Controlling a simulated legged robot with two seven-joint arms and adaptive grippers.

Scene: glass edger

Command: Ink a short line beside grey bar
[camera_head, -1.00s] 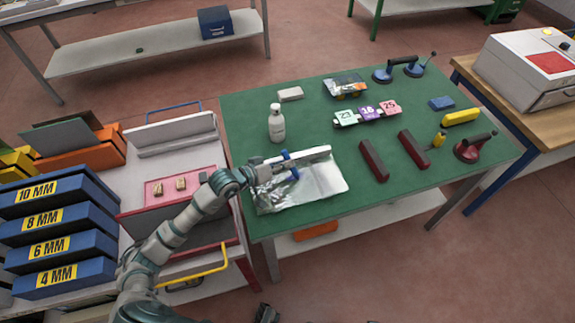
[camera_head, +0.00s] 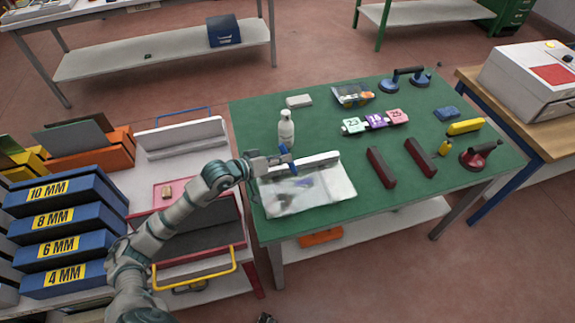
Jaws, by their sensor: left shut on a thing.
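A pale grey bar (camera_head: 318,159) lies along the far side of a clear sheet (camera_head: 330,196) at the near left of the green table (camera_head: 400,208). My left gripper (camera_head: 272,161) is just left of the bar, over the sheet's far left corner. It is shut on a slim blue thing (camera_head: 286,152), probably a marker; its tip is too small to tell. I cannot make out any inked line. A small dark piece at the bottom edge may be my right gripper (camera_head: 265,318).
A white bottle (camera_head: 286,128) stands behind the bar. Two dark red blocks (camera_head: 381,168) lie to the right, with numbered tags (camera_head: 375,121) behind them. A pink tray (camera_head: 161,204) and blue racks (camera_head: 65,220) are at left.

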